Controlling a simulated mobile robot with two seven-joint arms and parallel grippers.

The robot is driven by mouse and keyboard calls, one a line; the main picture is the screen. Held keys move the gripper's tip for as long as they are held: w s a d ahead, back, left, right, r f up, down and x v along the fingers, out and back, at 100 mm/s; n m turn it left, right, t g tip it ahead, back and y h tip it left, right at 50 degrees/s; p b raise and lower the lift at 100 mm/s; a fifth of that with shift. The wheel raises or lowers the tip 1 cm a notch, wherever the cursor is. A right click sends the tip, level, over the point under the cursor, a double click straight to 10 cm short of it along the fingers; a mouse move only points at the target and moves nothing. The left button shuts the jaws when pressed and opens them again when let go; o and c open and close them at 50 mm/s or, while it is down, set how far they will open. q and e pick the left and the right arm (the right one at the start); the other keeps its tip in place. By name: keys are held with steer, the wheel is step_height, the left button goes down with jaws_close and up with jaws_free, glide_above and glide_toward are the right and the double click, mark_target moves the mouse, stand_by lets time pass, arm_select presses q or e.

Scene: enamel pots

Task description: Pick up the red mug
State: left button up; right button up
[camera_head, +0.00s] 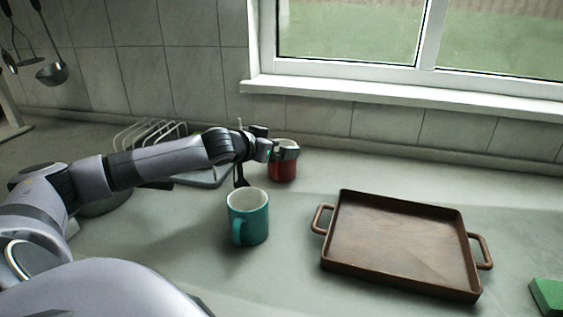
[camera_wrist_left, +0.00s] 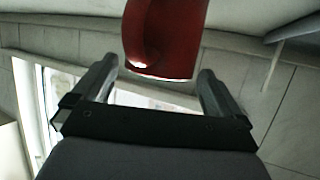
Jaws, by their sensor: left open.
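The red mug (camera_head: 283,172) stands upright on the counter near the back wall, its upper part partly covered by my left gripper (camera_head: 284,151). In the left wrist view the red mug (camera_wrist_left: 165,38) is at the top centre, in line with the gap between the two fingers of my left gripper (camera_wrist_left: 158,68). The fingers are apart, one to each side of the mug. I cannot tell whether either finger touches it. My right gripper is not in view.
A teal mug (camera_head: 249,217) stands in front of the red mug. A brown wooden tray (camera_head: 338,232) with two handles lies to the right. A wire rack (camera_head: 150,132) is behind my left arm. A green block (camera_head: 547,295) is at the far right. The back-right counter is clear.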

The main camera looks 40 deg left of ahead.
arm_select(q)
steer(key=shift+x, duration=1.35)
steer(key=shift+d, duration=0.1)
steer(key=c, duration=1.2)
steer(key=shift+c, duration=1.2)
steer(key=shift+r, duration=0.15)
